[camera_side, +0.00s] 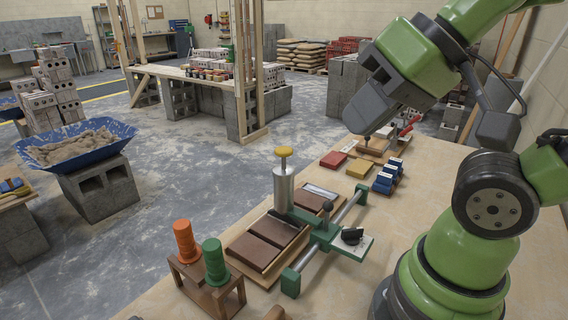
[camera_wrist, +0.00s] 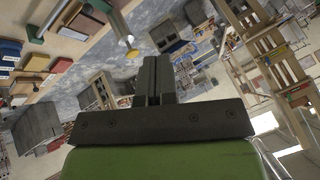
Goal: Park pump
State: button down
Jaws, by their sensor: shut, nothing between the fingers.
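The pump, taken to be the silver cylinder (camera_side: 284,190) with a yellow knob (camera_side: 283,152), stands upright on a green carriage (camera_side: 325,232) that spans two metal rails. In the wrist view the yellow knob (camera_wrist: 132,53) and the silver cylinder (camera_wrist: 121,25) show left of the fingers, near the top. Brown rectangular pieces (camera_side: 273,231) lie beside and below the carriage. My gripper (camera_side: 362,125) is above the table, up and right of the pump and apart from it. In the wrist view its two dark fingers (camera_wrist: 155,75) are together with nothing between them.
An orange spool (camera_side: 186,241) and a green spool (camera_side: 215,262) stand on a wooden stand at the front left. Red (camera_side: 333,159), yellow (camera_side: 359,168) and blue (camera_side: 386,178) blocks lie behind the carriage. A red-handled clamp (camera_side: 406,126) stands further back.

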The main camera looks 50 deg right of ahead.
jog(key=c, duration=1.8)
grip_release()
jog(key=o, duration=0.4)
jog(key=shift+w, duration=0.1)
jog(key=shift+c, duration=0.2)
jog(key=o, duration=0.5)
jog(key=w+d+f+n+g, duration=0.1)
jog(key=w+d+f, duration=0.1)
jog(key=w+d+f+n+g+h, duration=0.1)
jog(key=w+f+g, duration=0.1)
jog(key=shift+w+d+f+h, duration=0.2)
jog(key=shift+w+d+h, duration=0.1)
jog(key=shift+w+d, duration=0.1)
jog(key=shift+c, duration=0.2)
jog(key=n+g, duration=0.4)
send_over(328, 211)
jog(key=f, duration=0.8)
jog(key=shift+w+d+f, duration=0.1)
jog(key=shift+w+d, duration=0.15)
jog(key=shift+d, duration=0.05)
jog(key=shift+d+f, duration=0.15)
jog(key=shift+f, duration=0.4)
notch_tip(328, 211, down, 9)
jog(key=shift+f, duration=0.15)
grip_shut()
